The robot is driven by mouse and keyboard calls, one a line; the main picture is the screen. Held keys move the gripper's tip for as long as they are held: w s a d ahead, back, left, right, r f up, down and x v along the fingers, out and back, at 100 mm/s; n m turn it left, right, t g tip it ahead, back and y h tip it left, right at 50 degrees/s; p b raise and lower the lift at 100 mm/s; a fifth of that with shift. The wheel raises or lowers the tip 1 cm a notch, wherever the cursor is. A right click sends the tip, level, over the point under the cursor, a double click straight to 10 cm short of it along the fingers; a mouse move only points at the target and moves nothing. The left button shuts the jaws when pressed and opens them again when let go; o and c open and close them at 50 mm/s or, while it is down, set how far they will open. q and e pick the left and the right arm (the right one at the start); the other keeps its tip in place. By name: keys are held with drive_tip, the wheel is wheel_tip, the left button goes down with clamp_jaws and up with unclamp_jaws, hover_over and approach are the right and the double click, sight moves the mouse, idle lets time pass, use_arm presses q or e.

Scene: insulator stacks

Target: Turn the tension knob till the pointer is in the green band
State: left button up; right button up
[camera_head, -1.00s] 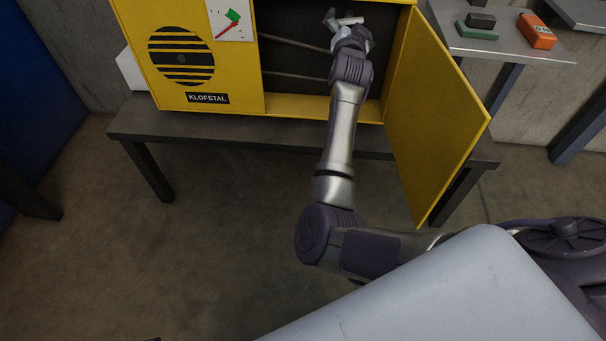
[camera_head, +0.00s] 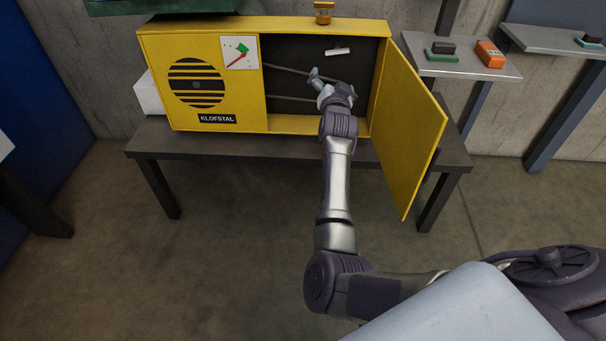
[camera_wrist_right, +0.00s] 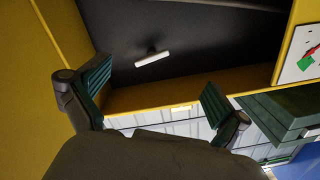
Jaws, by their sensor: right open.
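The yellow cabinet (camera_head: 152,60) stands on a dark bench with its right compartment open. Inside, a small white bar handle, seemingly the tension knob (camera_head: 338,51), sits on the dark back wall; it also shows in the right wrist view (camera_wrist_right: 152,58), slightly tilted. The gauge (camera_head: 230,43) on the front panel has a red pointer (camera_head: 236,60) and a green band (camera_head: 242,49). My left gripper is not in view.
The yellow door (camera_head: 408,125) hangs open right of my right arm. Thin rods (camera_head: 285,70) cross the compartment. An amber fitting (camera_head: 323,13) stands on the cabinet top. A side shelf (camera_head: 455,70) holds an orange box (camera_head: 490,53) and a dark-and-green block (camera_head: 442,52).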

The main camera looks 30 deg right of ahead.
use_arm(q)
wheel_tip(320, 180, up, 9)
drive_tip(key=p, duration=0.8)
use_arm(e)
drive_tip(key=s+a+f+n+g+y, duration=0.1)
drive_tip(key=s+a+f+n+y, duration=0.1)
drive_tip(key=a+f, duration=0.2)
drive_tip(key=s+a+f+n+g+y, duration=0.1)
drive_tip(key=s+a+f+n+y, duration=0.1)
drive_tip(key=f, duration=0.9)
drive_tip(key=s+a+f+n+g+y, duration=0.1)
drive_tip(key=s+a+f+n, duration=0.1)
drive_tip(key=a+f, duration=0.4)
drive_tip(key=shift+s+f+n+g+y, duration=0.3)
drive_tip(key=shift+s+f+n+y, duration=0.1)
drive_tip(key=shift+s+f, duration=0.35)
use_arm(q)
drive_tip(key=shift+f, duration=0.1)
use_arm(e)
drive_tip(key=shift+a+r, duration=0.1)
